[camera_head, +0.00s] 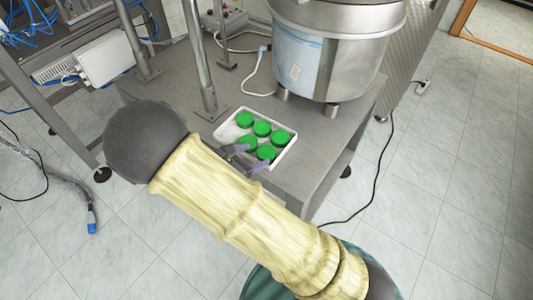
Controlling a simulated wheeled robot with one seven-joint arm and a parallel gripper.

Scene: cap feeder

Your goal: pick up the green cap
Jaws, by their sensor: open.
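Several green caps lie in two rows in a white tray on the metal table. The back-left cap is (245,119), and another green cap (262,128) and a green cap (281,137) continue that row. A green cap (267,153) lies at the front right of the tray, and a green cap (249,143) is beside it. My gripper (250,158) is at the tray's front edge, its two fingers apart and close to the front caps. I cannot tell whether the fingers touch a cap. My arm hides part of the area in front of the tray.
The white tray (289,150) sits near the front edge of the metal table (310,165). A large metal feeder bowl (345,50) stands behind it to the right. A metal post (198,60) rises at the tray's left. A cable (257,75) lies behind.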

